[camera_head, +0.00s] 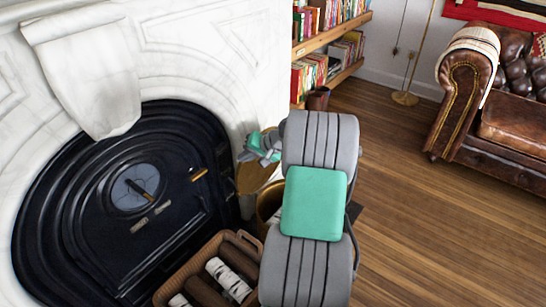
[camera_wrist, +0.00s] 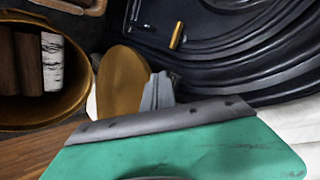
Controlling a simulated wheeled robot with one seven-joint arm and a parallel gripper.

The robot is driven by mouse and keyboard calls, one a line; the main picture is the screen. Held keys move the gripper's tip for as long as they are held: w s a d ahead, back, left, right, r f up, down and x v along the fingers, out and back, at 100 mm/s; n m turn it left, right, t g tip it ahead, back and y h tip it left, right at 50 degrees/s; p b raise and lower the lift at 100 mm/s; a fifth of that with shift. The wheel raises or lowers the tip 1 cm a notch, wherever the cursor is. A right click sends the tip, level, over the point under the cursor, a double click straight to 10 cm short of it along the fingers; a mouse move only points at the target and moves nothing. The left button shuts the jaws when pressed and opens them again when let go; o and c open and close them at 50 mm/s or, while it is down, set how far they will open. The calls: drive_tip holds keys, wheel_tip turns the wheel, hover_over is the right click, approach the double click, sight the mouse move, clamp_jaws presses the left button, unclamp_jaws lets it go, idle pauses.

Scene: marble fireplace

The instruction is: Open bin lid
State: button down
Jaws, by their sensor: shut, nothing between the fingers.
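The brass bin (camera_head: 268,210) stands on the floor beside the fireplace, partly hidden behind my arm. Its round mouth (camera_wrist: 82,100) shows uncovered at the left of the wrist view, with logs (camera_wrist: 52,62) inside. The brass lid (camera_head: 250,178) is raised at the bin's fireplace side; it also shows in the wrist view (camera_wrist: 122,78). My gripper (camera_head: 246,156) is shut and empty at the lid's upper edge. In the wrist view its grey fingers (camera_wrist: 158,90) overlap the lid's right edge. I cannot tell whether they touch it.
A log basket (camera_head: 185,275) stands in front of the black fireplace insert (camera_head: 100,225), left of the bin. The marble surround (camera_head: 215,50) is close behind my gripper. A bookshelf (camera_head: 322,45) and leather sofa (camera_head: 490,100) stand farther back. The wood floor (camera_head: 440,230) at right is clear.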

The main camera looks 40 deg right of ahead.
drive_tip(key=s+d+f+m+t+b, duration=0.35)
drive_tip(key=s+d+m+t, duration=0.3)
drive_tip(key=s+d, duration=0.75)
drive_tip(key=w+b, duration=0.5)
drive_tip(key=w, duration=0.9)
drive_tip(key=shift+w+a+f, duration=0.3)
drive_tip(key=shift+w+a, duration=0.05)
drive_tip(key=shift+a, duration=0.1)
